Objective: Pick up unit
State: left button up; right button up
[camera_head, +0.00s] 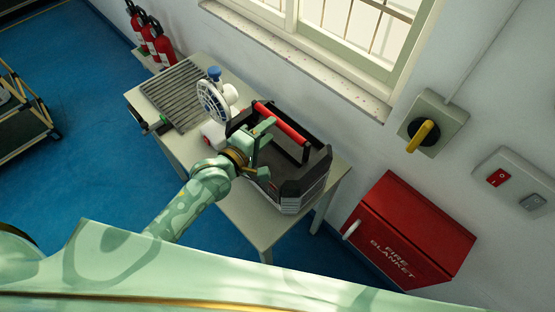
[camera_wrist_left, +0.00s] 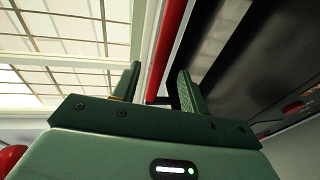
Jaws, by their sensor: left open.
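The unit is a dark grey box (camera_head: 290,188) with a red bar handle (camera_head: 282,122) across its top. It stands on a small pale table (camera_head: 237,203). My left gripper (camera_head: 264,143) is open at the near left side of the unit, close to the handle. In the left wrist view the red handle (camera_wrist_left: 164,50) runs up through the gap between the open fingers (camera_wrist_left: 158,85); I cannot tell whether they touch it. The gripper hides part of the unit's near side. My right gripper is not in view.
A small white fan (camera_head: 211,100) and a ridged grey panel (camera_head: 180,94) occupy the table's left part. A red fire blanket box (camera_head: 410,232) and a yellow-handled switch (camera_head: 421,135) are on the right wall. Red extinguishers (camera_head: 150,38) stand behind.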

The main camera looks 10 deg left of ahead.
aim_at(280, 120)
pick_arm(q)
jog(key=x, duration=0.5)
jog(key=shift+w+d+b, duration=0.1)
jog(key=shift+d+b, duration=0.15)
jog(key=shift+b, duration=0.1)
grip_shut()
dwell(0.9)
jog(key=shift+r, duration=0.3)
